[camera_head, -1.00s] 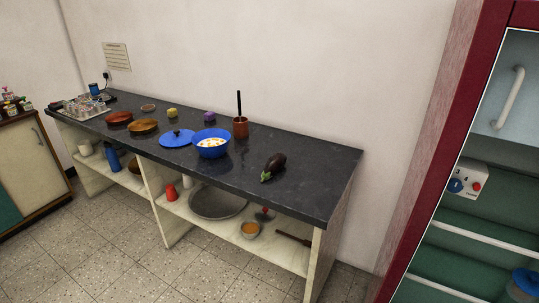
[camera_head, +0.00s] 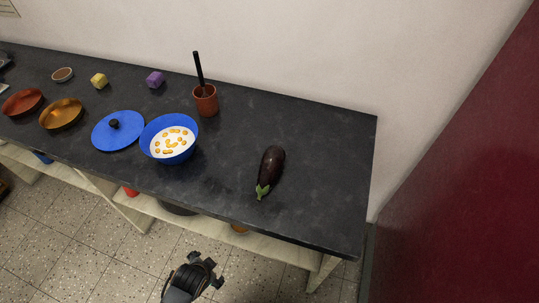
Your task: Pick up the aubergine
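The aubergine (camera_head: 271,170) is dark purple, almost black, with a green stem end. It lies on the dark counter (camera_head: 325,160) near its right part, with its green end toward the front edge. My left gripper (camera_head: 208,270) is at the bottom of the view, in front of the counter and over the floor. It is to the left of the aubergine and well apart from it. Its fingers look spread, with nothing seen between them. My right gripper is not in view.
Left of the aubergine stand a blue bowl (camera_head: 169,141) with white and yellow contents and a brown pot (camera_head: 205,101) with a black handle. A blue lid (camera_head: 118,131) lies farther left. The counter right of the aubergine is clear. A red panel (camera_head: 465,150) rises at the right.

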